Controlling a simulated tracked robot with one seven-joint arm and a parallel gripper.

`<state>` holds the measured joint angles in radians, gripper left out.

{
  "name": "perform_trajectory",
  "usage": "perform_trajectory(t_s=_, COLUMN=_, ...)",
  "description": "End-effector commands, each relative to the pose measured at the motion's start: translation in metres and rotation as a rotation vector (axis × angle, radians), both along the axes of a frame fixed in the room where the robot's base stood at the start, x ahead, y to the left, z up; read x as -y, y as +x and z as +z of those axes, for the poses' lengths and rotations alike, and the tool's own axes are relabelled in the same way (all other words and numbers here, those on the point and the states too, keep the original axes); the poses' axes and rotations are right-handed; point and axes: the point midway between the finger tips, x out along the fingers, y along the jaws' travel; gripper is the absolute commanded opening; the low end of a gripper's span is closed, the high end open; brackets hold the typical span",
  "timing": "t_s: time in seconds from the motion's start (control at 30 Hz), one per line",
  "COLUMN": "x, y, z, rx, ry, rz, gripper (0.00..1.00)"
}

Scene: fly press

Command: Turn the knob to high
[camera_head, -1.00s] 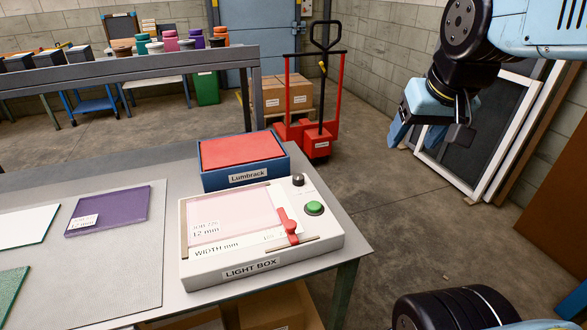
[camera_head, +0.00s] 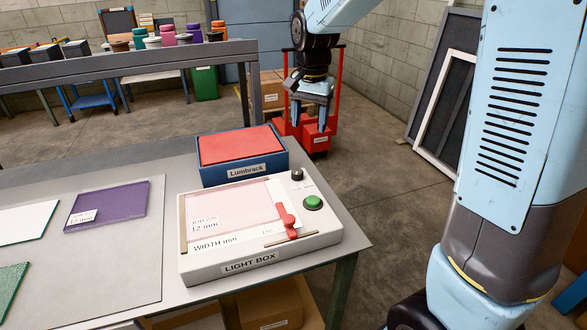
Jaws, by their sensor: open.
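The white light box (camera_head: 215,264) sits near the right end of the grey table, with a pink lit panel. A small black knob (camera_head: 297,174) is at its back right corner; its setting is too small to read. A green button (camera_head: 313,203) and a red slider handle (camera_head: 288,222) are beside it on the same face. My gripper (camera_head: 310,122) hangs above and behind the light box, fingers pointing down. It is open and empty, apart from the knob.
A blue Lumbrack box (camera_head: 242,173) with a red top stands right behind the light box. A purple sheet (camera_head: 106,206) lies on the table (camera_head: 345,235) to the left. A grey rail (camera_head: 130,65) runs behind. A red pallet truck (camera_head: 318,140) stands on the floor beyond.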

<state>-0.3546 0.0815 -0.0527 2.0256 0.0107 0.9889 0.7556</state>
Motion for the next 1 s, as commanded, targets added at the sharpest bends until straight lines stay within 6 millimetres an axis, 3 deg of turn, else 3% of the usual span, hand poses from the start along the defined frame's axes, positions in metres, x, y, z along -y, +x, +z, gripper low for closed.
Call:
perform_trajectory(t_s=0.2, x=-0.024, y=0.017, z=-0.022, rx=-0.038, ry=-0.015, rz=-0.041, gripper=0.63)
perform_trajectory(t_s=0.47, x=-0.027, y=0.018, z=-0.042, rx=-0.045, ry=-0.018, rz=-0.048, gripper=0.63)
perform_trajectory(t_s=1.0, x=-0.027, y=0.018, z=-0.133, rx=-0.045, ry=-0.018, rz=-0.047, gripper=0.63)
